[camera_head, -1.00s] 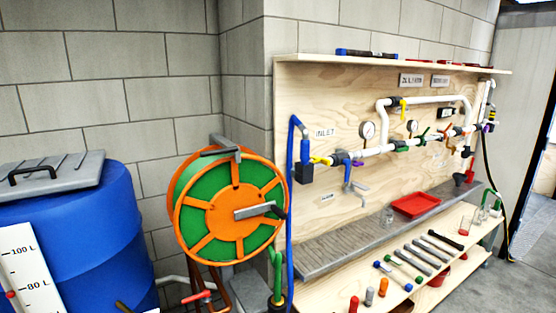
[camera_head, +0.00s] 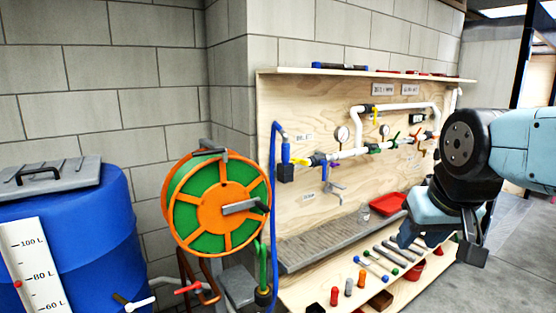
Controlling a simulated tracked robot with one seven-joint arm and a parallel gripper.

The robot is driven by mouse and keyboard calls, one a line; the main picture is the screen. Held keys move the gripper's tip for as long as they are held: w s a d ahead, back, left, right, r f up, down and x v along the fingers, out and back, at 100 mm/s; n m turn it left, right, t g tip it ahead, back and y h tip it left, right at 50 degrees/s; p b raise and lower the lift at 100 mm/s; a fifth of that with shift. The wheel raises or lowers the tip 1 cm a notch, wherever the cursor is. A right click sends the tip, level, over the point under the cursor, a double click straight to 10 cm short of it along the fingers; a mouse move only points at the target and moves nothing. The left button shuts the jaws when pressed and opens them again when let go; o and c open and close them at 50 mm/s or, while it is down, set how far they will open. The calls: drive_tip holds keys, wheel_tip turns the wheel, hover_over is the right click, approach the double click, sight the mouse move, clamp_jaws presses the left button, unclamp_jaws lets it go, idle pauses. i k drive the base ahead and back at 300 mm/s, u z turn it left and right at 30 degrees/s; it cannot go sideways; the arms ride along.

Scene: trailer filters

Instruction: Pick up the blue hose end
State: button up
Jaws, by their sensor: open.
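A blue hose (camera_head: 274,215) runs upright along the left edge of the plywood panel (camera_head: 267,100). Its top bends over to a blue end (camera_head: 285,153) above a black block (camera_head: 285,173), left of the yellow-handled valve on the white pipe. I cannot tell whether the end is fixed in the block. My gripper (camera_head: 440,243) is at the right, in front of the panel's right part and well apart from the hose. It points downward, is open, and nothing shows between its fingers.
An orange and green hose reel (camera_head: 217,207) stands left of the hose. A blue barrel (camera_head: 95,235) is at the far left. Several tools lie on the lower shelf (camera_head: 300,287), below a grey drain tray (camera_head: 310,248) and a red tray (camera_head: 388,203).

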sight(286, 144)
drive_tip(key=u, duration=0.1)
drive_tip(key=i, duration=1)
drive_tip(key=z, duration=0.1)
